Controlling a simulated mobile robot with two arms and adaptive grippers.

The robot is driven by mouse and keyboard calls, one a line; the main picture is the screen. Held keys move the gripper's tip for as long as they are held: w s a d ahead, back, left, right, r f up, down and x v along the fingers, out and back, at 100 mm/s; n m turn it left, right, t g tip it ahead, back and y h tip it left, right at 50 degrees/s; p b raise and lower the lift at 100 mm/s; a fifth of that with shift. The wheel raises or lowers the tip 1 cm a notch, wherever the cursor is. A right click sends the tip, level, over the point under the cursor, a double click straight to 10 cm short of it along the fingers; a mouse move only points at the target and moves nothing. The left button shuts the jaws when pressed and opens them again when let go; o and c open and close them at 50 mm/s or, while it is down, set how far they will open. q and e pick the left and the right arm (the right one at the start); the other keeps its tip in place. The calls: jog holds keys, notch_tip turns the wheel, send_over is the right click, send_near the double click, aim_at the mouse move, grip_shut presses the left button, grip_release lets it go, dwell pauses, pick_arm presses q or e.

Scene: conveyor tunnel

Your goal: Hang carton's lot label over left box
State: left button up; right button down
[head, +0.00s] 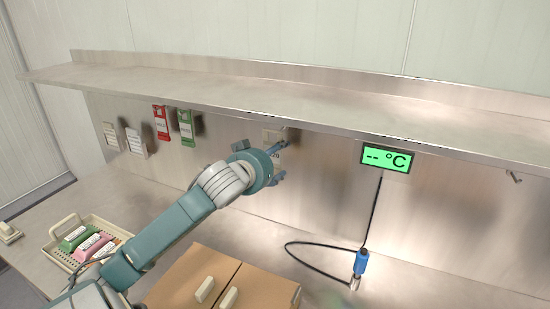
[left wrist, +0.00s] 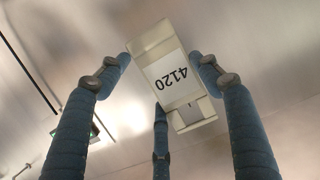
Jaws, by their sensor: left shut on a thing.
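In the head view my left gripper (head: 277,163) is at the steel back wall, just under the shelf. The label's pale upper part (head: 271,135) shows there, and the fingers partly cover the rest. I cannot tell whether it still touches a hook. A brown carton (head: 190,278) stands below on the counter, with two pale handle-like pieces on top. Which thing is the left box is not clear. My right gripper is not in view.
A steel shelf (head: 300,100) overhangs the wall. White, red (head: 161,122) and green (head: 186,127) tags hang at left. A tray (head: 66,254) holds coloured packs. A display (head: 386,158) has a cable to a blue probe (head: 361,262). An empty hook (head: 514,177) is at right.

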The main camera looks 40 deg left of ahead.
pick_arm(q)
jog(key=shift+w+a+p, duration=0.2)
jog(key=shift+w, duration=0.4)
jog(key=shift+w+a+p, duration=0.15)
jog(key=shift+w+a, duration=0.05)
jog(key=shift+w, duration=0.35)
jog(key=shift+w+a+p, duration=0.2)
jog(key=shift+w, duration=0.55)
jog(key=shift+w+a+p, duration=0.2)
jog(key=shift+w, duration=0.5)
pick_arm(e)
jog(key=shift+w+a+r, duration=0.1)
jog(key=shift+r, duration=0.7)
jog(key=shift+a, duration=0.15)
pick_arm(q)
jog(key=shift+r, duration=0.1)
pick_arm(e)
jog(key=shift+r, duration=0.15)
pick_arm(q)
jog(key=shift+p, duration=0.3)
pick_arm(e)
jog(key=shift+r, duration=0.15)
pick_arm(q)
jog(key=shift+f+b, duration=0.45)
jog(key=shift+f, duration=0.5)
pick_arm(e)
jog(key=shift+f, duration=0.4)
